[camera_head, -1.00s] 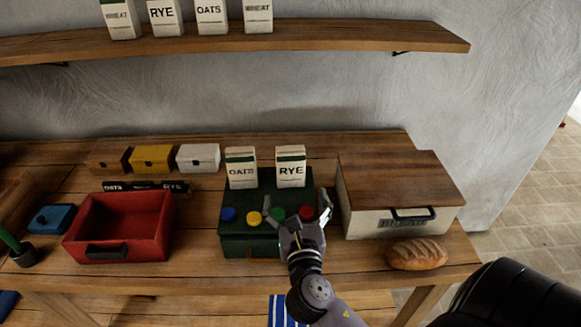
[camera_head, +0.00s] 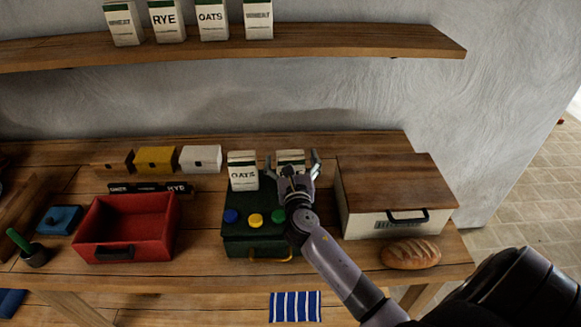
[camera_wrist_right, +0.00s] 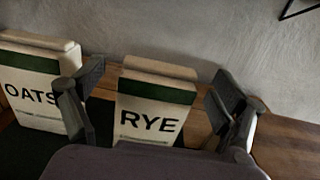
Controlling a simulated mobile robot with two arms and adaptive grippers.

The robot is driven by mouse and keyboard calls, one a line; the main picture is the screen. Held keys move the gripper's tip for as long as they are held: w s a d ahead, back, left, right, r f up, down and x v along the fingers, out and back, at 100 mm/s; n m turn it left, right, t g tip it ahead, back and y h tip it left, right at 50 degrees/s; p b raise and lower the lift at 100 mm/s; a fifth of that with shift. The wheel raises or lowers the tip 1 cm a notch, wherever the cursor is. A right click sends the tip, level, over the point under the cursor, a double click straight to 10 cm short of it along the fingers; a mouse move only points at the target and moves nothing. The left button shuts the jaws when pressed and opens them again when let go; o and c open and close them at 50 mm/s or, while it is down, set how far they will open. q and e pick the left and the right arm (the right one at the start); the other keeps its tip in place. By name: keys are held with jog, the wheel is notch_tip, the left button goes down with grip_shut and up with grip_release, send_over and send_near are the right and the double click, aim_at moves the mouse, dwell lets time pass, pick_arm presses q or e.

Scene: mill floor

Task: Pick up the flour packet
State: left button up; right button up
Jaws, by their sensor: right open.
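A white flour packet with a green band, marked RYE (camera_wrist_right: 152,105), stands upright on the dark green box; in the head view its top (camera_head: 290,157) shows behind my gripper. My right gripper (camera_head: 293,163) is open, with one finger on each side of the RYE packet in the wrist view (camera_wrist_right: 157,100). I see gaps between the fingers and the packet. A second packet marked OATS (camera_head: 242,170) stands just left of it, close to the left finger; it also shows in the wrist view (camera_wrist_right: 38,85). My left gripper is not in view.
The green box (camera_head: 244,238) has coloured buttons on top. A white bread box (camera_head: 398,190) with a wooden lid stands to the right, a loaf (camera_head: 410,254) in front of it. An open red drawer box (camera_head: 126,228) is left. Several packets stand on the shelf (camera_head: 350,40) above.

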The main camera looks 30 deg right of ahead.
jog(key=shift+x, duration=1.1)
jog(key=shift+c, duration=0.7)
jog(key=c, duration=1.9)
